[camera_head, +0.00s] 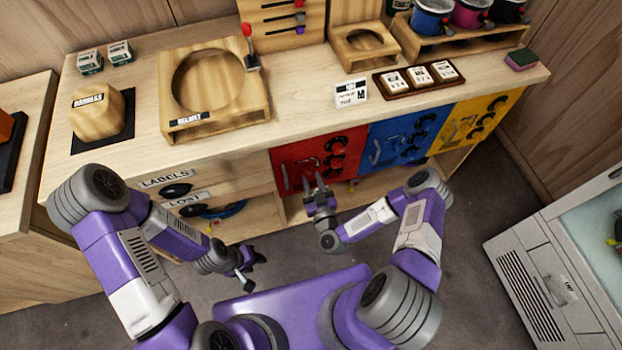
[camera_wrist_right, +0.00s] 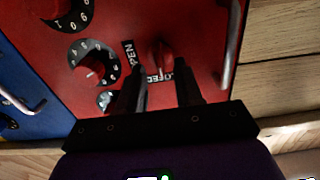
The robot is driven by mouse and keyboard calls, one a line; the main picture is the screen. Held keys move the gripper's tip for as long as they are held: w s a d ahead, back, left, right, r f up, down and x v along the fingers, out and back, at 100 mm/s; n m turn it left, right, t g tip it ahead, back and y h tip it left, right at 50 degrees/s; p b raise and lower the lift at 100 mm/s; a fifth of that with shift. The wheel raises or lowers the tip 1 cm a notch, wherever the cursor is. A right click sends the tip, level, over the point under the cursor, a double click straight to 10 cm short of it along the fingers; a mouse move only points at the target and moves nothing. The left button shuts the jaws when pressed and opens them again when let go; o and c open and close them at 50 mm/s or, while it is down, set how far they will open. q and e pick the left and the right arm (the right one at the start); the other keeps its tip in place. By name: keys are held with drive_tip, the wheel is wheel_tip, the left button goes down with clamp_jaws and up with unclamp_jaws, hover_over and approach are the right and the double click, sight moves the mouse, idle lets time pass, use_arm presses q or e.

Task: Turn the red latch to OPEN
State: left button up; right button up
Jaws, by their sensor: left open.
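The red latch (camera_wrist_right: 163,56) is a small red knob on the red door, seen in the right wrist view. A white OPEN label (camera_wrist_right: 128,52) is left of it, and a partly hidden label, seemingly LOCKED, is just below it. My right gripper (camera_wrist_right: 159,67) is open, its two dark fingers apart and the latch showing between their tips; I cannot tell whether they touch it. In the head view my right gripper (camera_head: 313,180) is in front of the lower red door (camera_head: 290,160), where I cannot make out the latch. My left gripper (camera_head: 255,272) is open and empty, low and away from the doors.
The red door carries numbered dials (camera_wrist_right: 94,66) and a metal bar handle (camera_wrist_right: 233,45). Blue (camera_head: 385,135) and yellow (camera_head: 465,118) doors follow to the right. The worktop above holds wooden stands. A white-grey cabinet (camera_head: 540,290) stands at the lower right. Floor is clear around my base.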

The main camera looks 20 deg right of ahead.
drive_tip(key=shift+w, duration=0.75)
clamp_jaws()
